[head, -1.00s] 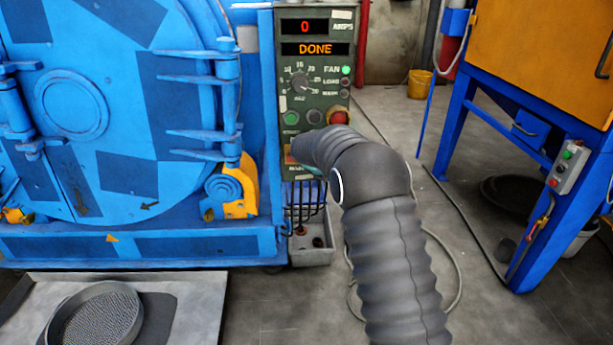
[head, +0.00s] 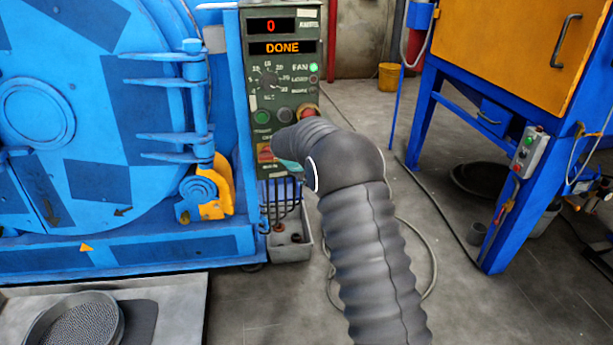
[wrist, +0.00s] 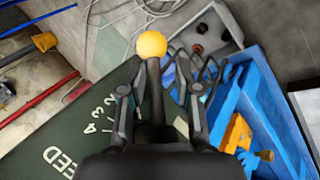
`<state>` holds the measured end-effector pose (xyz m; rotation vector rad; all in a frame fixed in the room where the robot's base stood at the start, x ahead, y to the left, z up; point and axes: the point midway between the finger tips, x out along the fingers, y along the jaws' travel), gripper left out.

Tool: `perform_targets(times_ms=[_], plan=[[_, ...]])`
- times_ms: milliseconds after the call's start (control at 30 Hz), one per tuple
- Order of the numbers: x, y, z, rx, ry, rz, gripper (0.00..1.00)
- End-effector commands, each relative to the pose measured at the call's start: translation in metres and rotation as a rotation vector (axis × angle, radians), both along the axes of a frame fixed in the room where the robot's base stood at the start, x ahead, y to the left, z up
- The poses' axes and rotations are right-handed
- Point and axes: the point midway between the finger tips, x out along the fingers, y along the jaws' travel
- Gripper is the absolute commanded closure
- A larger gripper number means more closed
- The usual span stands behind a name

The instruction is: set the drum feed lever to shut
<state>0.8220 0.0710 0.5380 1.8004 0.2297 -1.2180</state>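The feed lever (wrist: 151,46) shows in the wrist view as a dark shaft with a yellow ball knob. It stands out over a dark green panel face (wrist: 62,128) marked FEED with a row of digits. My gripper (wrist: 158,92) is open, with one finger on each side of the shaft. Gaps show between the fingers and the shaft, and the knob lies beyond the fingertips. In the head view my arm hides the lever and most of the gripper, close to the control panel (head: 283,100), which reads 0 and DONE. The lever's exact setting cannot be told.
The blue drum machine (head: 100,185) stands left of the panel. A grey bin (head: 290,247) sits below the panel, beside wire hooks. A blue-framed orange cabinet (head: 500,45) stands at right. A cable loops over the floor (head: 440,290); a round sieve (head: 75,325) is front left.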

Motion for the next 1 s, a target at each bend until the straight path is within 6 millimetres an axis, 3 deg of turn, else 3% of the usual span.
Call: perform_targets(times_ms=[67,567,1000], plan=[[-0.003,-0.007,-0.008,-0.007,0.018,-0.012,0.62],[-0.004,0.007,0.003,-0.003,0.005,0.006,0.62],[-0.043,0.032,0.067,-0.004,0.005,0.007,0.62]])
